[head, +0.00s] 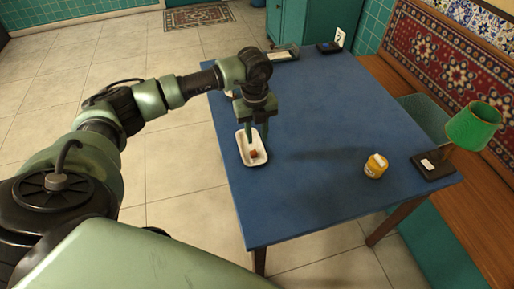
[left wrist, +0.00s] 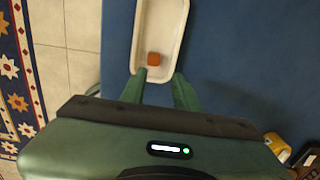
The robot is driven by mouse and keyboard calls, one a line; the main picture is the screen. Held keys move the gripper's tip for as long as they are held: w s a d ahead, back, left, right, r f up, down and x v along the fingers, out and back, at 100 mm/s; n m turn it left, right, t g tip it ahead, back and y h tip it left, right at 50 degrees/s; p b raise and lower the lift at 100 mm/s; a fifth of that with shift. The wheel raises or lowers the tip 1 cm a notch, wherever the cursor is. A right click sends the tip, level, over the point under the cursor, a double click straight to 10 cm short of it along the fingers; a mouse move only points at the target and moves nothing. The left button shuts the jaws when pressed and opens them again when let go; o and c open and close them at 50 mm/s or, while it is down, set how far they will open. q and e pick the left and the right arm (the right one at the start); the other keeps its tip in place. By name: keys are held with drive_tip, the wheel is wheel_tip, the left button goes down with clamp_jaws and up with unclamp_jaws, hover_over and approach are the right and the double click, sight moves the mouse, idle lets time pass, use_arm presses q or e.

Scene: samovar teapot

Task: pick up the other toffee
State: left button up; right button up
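A small reddish-brown toffee (head: 253,154) lies in a white rectangular tray (head: 241,137) near the left edge of the blue table. In the left wrist view the toffee (left wrist: 153,59) sits inside the near end of the tray (left wrist: 139,45), just beyond my fingertips. My left gripper (head: 256,137) points down over the tray. In the left wrist view its two green fingers (left wrist: 160,77) are spread apart with nothing between them. Only one toffee is visible. My right gripper is not in view.
A yellow jar (head: 376,166) and a green-shaded lamp (head: 474,126) stand on the right side of the blue table (head: 310,205). Small devices (head: 283,53) lie at its far edge. The table's middle and near part are clear. A cushioned bench (head: 440,57) runs along the right.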

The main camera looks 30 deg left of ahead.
sight(253, 152)
use_arm(q)
drive_tip(key=shift+s+a+f+b, duration=0.1)
drive_tip(key=shift+a+f+b, duration=0.15)
drive_tip(key=shift+f+b, duration=0.35)
drive_tip(key=shift+s+a+f+b, duration=0.1)
drive_tip(key=shift+a+f+b, duration=0.1)
drive_tip(key=shift+f+b, duration=0.35)
wheel_tip(253, 152, down, 5)
drive_tip(key=b, duration=0.3)
drive_tip(key=shift+f, duration=0.2)
drive_tip(key=shift+r, duration=0.1)
clamp_jaws()
